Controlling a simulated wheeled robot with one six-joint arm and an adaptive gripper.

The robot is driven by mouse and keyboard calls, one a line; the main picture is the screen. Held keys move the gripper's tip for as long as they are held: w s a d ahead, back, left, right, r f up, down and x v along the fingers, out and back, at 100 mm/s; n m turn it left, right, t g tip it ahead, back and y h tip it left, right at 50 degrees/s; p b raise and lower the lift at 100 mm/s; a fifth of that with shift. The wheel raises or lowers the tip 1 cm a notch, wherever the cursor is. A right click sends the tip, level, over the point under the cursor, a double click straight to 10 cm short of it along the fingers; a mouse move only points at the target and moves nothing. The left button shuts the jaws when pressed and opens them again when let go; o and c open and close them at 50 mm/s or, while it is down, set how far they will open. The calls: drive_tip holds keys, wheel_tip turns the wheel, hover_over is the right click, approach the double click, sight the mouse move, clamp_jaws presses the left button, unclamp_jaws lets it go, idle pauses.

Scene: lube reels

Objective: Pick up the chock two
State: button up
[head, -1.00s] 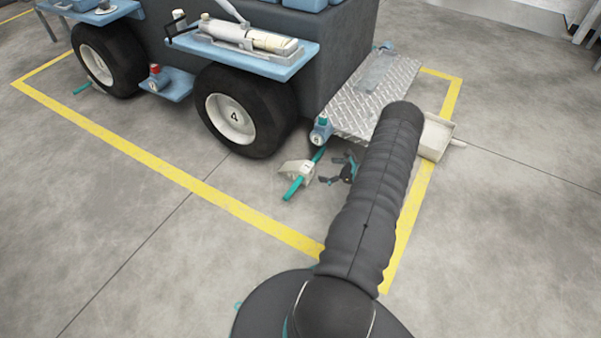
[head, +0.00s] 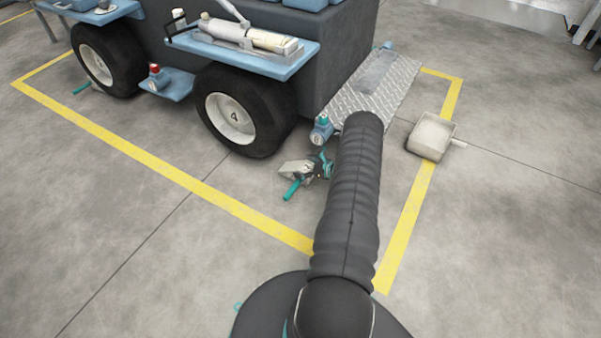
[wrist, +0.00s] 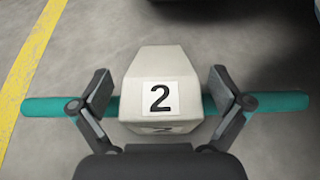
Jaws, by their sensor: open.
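Chock two is a pale grey wedge with a white "2" label, and it shows in the wrist view (wrist: 158,72). A teal bar (wrist: 282,102) runs out from both its sides. My gripper (wrist: 160,90) is open, with one finger on each side of the chock and a gap at both sides. In the head view my gripper (head: 320,169) is partly hidden by my arm.
The cart's wheel (head: 236,115) stands close to the left. A diamond-plate step (head: 385,90) and a blue bottle-like part (head: 321,131) are just above. A pale pan (head: 431,137) sits at the right by the yellow floor line (head: 180,178). Floor toward the left front is clear.

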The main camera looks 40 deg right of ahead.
drive_tip(key=shift+w+a+f, duration=0.2)
drive_tip(key=shift+w+f, duration=0.05)
drive_tip(key=shift+w, duration=0.3)
drive_tip(key=shift+c, duration=0.3)
drive_tip(key=c, duration=1.6)
drive_tip(key=shift+r, duration=0.1)
